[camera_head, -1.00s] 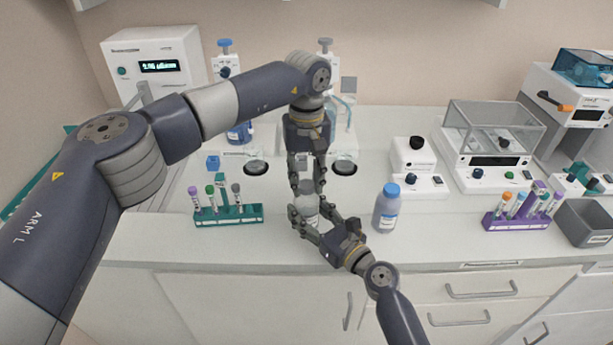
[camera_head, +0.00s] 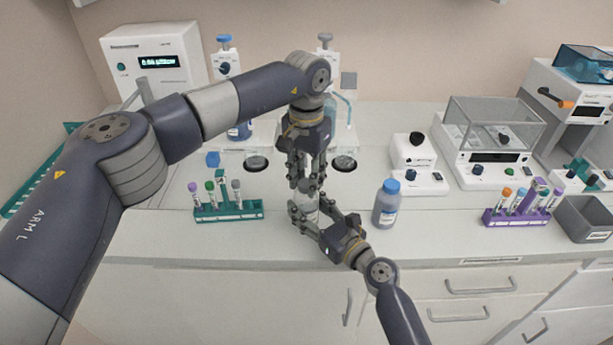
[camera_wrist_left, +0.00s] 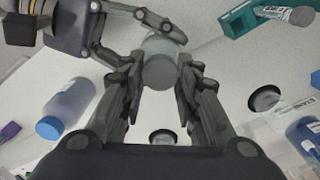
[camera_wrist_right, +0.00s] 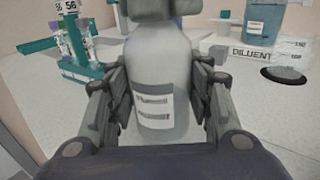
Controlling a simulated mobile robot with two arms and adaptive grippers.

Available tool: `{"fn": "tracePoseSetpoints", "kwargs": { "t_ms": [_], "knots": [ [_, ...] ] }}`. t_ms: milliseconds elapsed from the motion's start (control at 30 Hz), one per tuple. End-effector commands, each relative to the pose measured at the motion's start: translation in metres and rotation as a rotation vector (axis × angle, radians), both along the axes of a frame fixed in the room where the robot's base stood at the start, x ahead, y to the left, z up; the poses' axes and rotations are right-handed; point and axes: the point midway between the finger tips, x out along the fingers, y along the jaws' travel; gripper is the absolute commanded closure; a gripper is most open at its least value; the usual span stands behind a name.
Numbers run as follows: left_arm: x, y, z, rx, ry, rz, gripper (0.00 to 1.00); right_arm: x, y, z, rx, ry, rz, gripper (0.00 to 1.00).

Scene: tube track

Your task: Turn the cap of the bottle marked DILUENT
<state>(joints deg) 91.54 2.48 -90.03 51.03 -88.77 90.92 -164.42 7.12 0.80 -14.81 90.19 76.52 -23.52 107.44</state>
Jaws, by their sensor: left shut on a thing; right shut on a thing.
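A pale bottle (camera_head: 304,207) stands upright on the bench; its printed label shows in the right wrist view (camera_wrist_right: 155,105) but is too blurred to read. My right gripper (camera_head: 308,215) is shut around its body from the front. My left gripper (camera_head: 305,183) points down from above and is shut on the grey cap (camera_wrist_left: 160,72). In the head view the fingers hide most of the cap and bottle. The word DILUENT shows on a plate (camera_wrist_right: 251,52) behind the bottle in the right wrist view.
A blue-capped bottle (camera_head: 387,205) stands just right of my right gripper. A green tube rack (camera_head: 230,211) is to the left and a purple rack (camera_head: 515,218) to the far right. Dispensers stand behind. The bench front between the bottle and the green rack is clear.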

Motion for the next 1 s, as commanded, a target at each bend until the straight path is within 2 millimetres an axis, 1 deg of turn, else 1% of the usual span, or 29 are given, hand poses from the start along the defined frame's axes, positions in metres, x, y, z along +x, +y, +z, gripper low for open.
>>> {"fn": "tracePoseSetpoints", "kwargs": {
  "t_ms": [33,133,433,467,500,533,867,1000],
  "knots": [
    [0.0,0.0,0.0004,0.0,0.0,-0.045,0.78,-0.0001,-0.0002,-0.001,0.0,0.002,0.0,1.0],
    [0.0,0.0,0.0004,0.0,0.0,-0.1,0.78,0.0,-0.0003,-0.001,0.0,0.002,0.0,1.0],
    [0.0001,0.0,0.0005,0.001,-0.001,-0.112,0.78,-0.0001,-0.0004,-0.0011,0.0,0.002,-0.001,1.0],
    [0.0001,0.0,0.0006,0.001,-0.001,-0.111,0.66,-0.0001,-0.0004,-0.0011,0.0,0.002,-0.001,1.0],
    [0.0002,0.0001,0.0006,0.001,-0.001,-0.111,0.57,-0.0001,-0.0004,-0.0011,0.0,0.002,-0.001,1.0],
    [0.0002,0.0001,0.0006,0.001,-0.001,-0.111,0.5,-0.0001,-0.0004,-0.0011,0.0,0.002,-0.001,1.0],
    [0.0001,0.0,0.0008,0.0,-0.002,-0.11,0.5,-0.0001,-0.0003,-0.0011,0.0,0.002,0.0,1.0],
    [0.0008,-0.0002,0.0097,0.0,-0.004,-0.11,0.5,-0.0002,-0.0003,-0.0011,-0.001,0.002,0.0,1.0]
  ]
}}
